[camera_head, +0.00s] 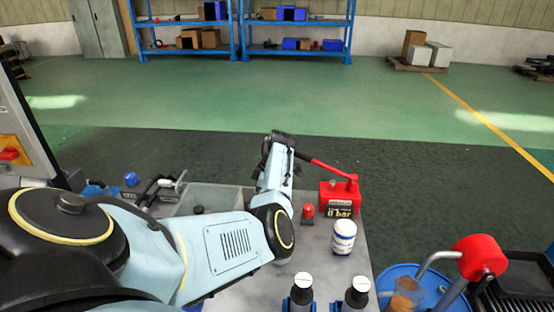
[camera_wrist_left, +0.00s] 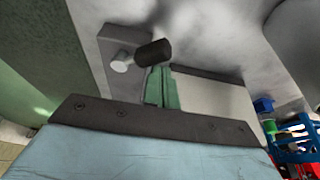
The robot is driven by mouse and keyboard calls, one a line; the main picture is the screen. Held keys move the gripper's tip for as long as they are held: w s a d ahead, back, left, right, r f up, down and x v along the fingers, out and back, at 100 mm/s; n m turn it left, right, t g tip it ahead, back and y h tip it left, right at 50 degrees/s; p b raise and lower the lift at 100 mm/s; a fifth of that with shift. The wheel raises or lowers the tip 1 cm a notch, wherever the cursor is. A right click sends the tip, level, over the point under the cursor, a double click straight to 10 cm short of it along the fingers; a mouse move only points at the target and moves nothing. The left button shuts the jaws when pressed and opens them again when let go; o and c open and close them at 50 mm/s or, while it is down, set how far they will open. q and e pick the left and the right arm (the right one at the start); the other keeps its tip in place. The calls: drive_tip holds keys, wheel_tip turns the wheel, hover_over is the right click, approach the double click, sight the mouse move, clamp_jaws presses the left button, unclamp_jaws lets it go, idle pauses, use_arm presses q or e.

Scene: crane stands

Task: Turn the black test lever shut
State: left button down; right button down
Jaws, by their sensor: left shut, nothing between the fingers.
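My left arm reaches in from the left in the head view, and its gripper end (camera_head: 280,143) is over the far part of the bench. In the left wrist view the green-padded fingers (camera_wrist_left: 160,88) are shut and empty. Just beyond their tips is a black rounded grip (camera_wrist_left: 154,53), which looks like the test lever's. It lies in front of a grey block (camera_wrist_left: 122,42) with a silver pin (camera_wrist_left: 120,66). Whether the fingers touch the grip cannot be told. In the head view my arm seems to hide this lever. My right gripper is not in view.
A red pump box (camera_head: 341,199) with a long red handle (camera_head: 330,170) stands close right of the gripper. A red cap (camera_head: 308,211), a white jar (camera_head: 343,237) and two black bottles (camera_head: 301,291) stand on the grey bench. A blue drum (camera_head: 402,272) is at right.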

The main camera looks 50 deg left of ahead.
use_arm(q)
drive_tip(key=shift+w, duration=0.1)
drive_tip(key=shift+w+d, duration=0.15)
drive_tip(key=shift+w, duration=0.05)
drive_tip(key=shift+w+d+f, duration=0.1)
drive_tip(key=shift+w+d, duration=0.1)
drive_tip(key=shift+w, duration=0.4)
drive_tip(key=shift+w+b, duration=0.3)
drive_tip(key=shift+w, duration=0.1)
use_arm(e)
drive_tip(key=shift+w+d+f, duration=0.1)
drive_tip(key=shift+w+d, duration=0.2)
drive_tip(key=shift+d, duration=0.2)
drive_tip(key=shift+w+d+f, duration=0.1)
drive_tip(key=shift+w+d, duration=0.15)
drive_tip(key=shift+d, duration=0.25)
use_arm(q)
drive_tip(key=shift+w, duration=0.1)
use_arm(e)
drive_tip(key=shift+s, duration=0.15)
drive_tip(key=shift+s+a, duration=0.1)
use_arm(q)
drive_tip(key=shift+w, duration=0.1)
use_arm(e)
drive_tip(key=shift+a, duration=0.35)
